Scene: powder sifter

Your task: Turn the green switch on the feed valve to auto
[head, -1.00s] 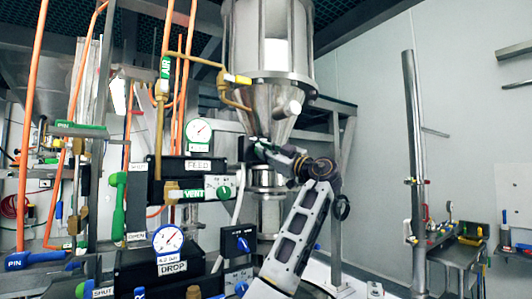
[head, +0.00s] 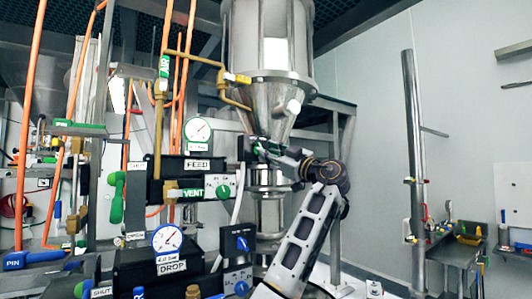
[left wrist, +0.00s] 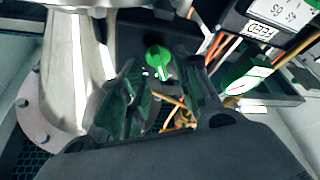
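In the left wrist view a round green switch (left wrist: 158,60) with a white pointer shows between and beyond my left gripper's (left wrist: 160,92) two fingers. The fingers stand apart, with the switch in the gap; I cannot tell whether they touch it. In the head view my left gripper (head: 260,149) is at the neck under the steel hopper (head: 272,104), right of the box labelled FEED (head: 197,164). Its fingers and the switch there are too small to make out, with only a bit of green visible. My right gripper is not in view.
Another green knob (head: 222,191) sits beside the VENT label. Below are a blue-knob box (head: 238,243) and a DROP panel (head: 172,267). Orange pipes (head: 80,100) and green handles (head: 117,197) crowd the left. A steel post (head: 414,150) stands right, with clear wall between.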

